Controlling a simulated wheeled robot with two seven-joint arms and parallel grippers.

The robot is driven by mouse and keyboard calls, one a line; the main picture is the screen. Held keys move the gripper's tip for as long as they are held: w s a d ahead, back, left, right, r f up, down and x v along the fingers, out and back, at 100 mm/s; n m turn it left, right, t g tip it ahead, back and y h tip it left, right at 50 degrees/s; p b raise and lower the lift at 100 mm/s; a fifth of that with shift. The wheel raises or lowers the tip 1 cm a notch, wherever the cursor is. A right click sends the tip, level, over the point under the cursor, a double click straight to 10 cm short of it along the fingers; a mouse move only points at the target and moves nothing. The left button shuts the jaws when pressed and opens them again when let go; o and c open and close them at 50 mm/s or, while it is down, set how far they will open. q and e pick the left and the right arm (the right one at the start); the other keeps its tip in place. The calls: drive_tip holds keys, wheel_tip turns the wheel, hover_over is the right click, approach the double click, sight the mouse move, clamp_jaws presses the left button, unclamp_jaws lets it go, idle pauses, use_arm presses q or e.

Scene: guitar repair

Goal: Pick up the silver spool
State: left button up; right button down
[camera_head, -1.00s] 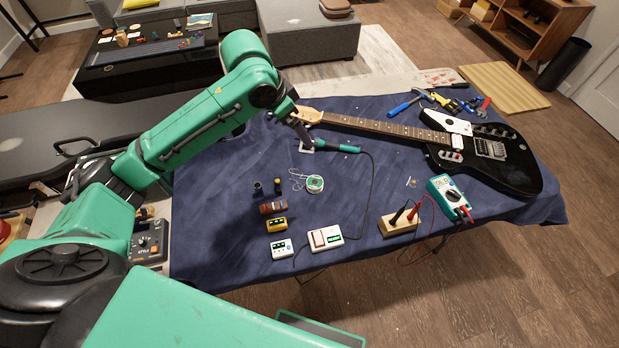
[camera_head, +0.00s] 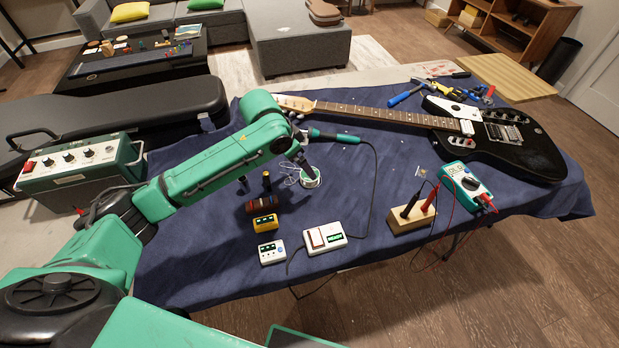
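The silver spool (camera_head: 311,182) lies on the blue cloth near the table's middle. It looks like a small round reel with a pale and green rim, and loose silver wire curls beside it on the left. My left gripper (camera_head: 307,172) points down right at the spool, and its fingers hide part of it. The fingers are small and dark here, so I cannot tell whether they are open or shut, or whether they touch the spool. My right gripper is not in view.
A soldering iron (camera_head: 335,137) lies just behind the spool, its cable running right. A black guitar (camera_head: 500,148), multimeter (camera_head: 466,184) and wooden block (camera_head: 412,219) are right.

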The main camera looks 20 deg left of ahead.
use_arm(q)
drive_tip(key=x, duration=0.6)
drive_tip(key=shift+d+f, duration=0.1)
drive_tip(key=shift+f, duration=0.1)
drive_tip(key=c, duration=1.4)
drive_tip(key=shift+o, duration=0.2)
drive_tip(key=shift+r, duration=0.1)
